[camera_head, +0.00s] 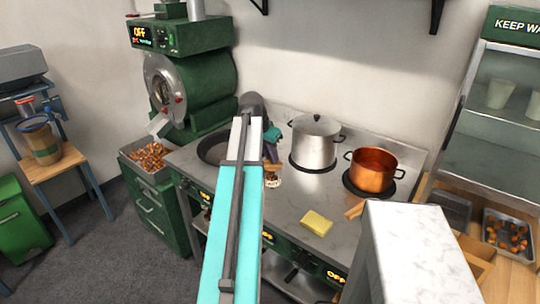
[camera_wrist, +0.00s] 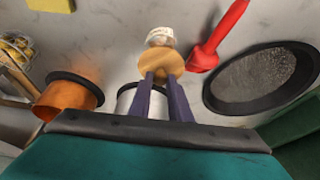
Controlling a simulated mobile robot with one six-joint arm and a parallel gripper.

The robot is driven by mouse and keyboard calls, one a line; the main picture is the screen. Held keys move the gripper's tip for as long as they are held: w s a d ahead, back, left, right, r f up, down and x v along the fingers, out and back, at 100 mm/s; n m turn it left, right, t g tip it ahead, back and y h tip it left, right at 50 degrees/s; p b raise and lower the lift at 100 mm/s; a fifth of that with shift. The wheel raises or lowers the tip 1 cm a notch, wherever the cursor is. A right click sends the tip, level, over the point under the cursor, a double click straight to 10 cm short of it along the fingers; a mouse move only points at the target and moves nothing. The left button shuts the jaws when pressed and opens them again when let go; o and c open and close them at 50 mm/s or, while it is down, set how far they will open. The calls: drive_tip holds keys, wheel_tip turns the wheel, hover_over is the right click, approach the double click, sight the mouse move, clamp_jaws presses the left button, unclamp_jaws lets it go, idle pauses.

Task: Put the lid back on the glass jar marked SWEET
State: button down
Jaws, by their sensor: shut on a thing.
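My gripper (camera_head: 270,157) is over the steel stove top, pointing down; the wrist view shows its two purple fingers (camera_wrist: 161,78) shut on a round tan lid (camera_wrist: 162,62). The lid also shows in the head view (camera_head: 272,168). A small jar with a white label (camera_wrist: 160,37) stands just past the lid in the wrist view; in the head view the jar (camera_head: 273,182) is just below the fingertips. Its lettering is too small to read surely. The lid overlaps the jar in both views, so I cannot tell whether they touch.
A dark pan (camera_head: 215,148) is left of my gripper; a lidded steel pot (camera_head: 314,143) and a copper pot (camera_head: 372,170) are right. A red utensil (camera_wrist: 215,40) lies near the jar. A yellow sponge (camera_head: 316,223) lies near the front edge. The stove top between is clear.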

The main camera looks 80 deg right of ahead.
idle(0.4)
drive_tip(key=c, duration=1.1)
unclamp_jaws()
drive_tip(key=shift+s+r, duration=0.1)
drive_tip(key=shift+r+p, duration=2.3)
drive_tip(key=shift+r, duration=1.1)
drive_tip(key=shift+c, duration=0.4)
clamp_jaws()
drive_tip(key=shift+f+b, duration=1.15)
drive_tip(key=shift+f, duration=1.7)
